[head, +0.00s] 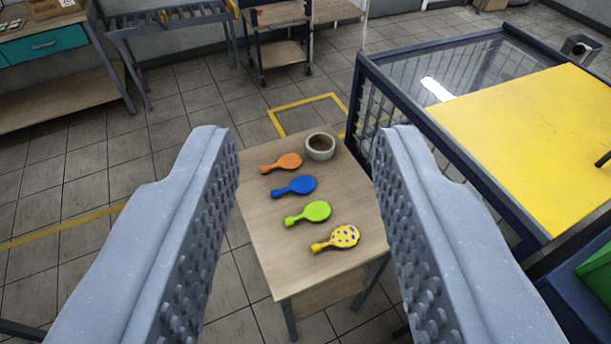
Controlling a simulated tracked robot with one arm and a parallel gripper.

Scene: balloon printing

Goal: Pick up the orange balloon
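The orange balloon (289,161) lies flat on a small wooden table (262,222), at the far end of a row of balloons. Its neck points left. My gripper (305,150) is open and empty, its two grey studded fingers wide apart in the foreground. The table shows between the fingers, well beyond and below them. Nothing covers the orange balloon.
A blue balloon (299,186), a green balloon (315,211) and a yellow spotted balloon (343,237) lie nearer on the table. A round grey bowl (320,147) stands right of the orange one. A framed machine with a yellow panel (540,130) stands at right.

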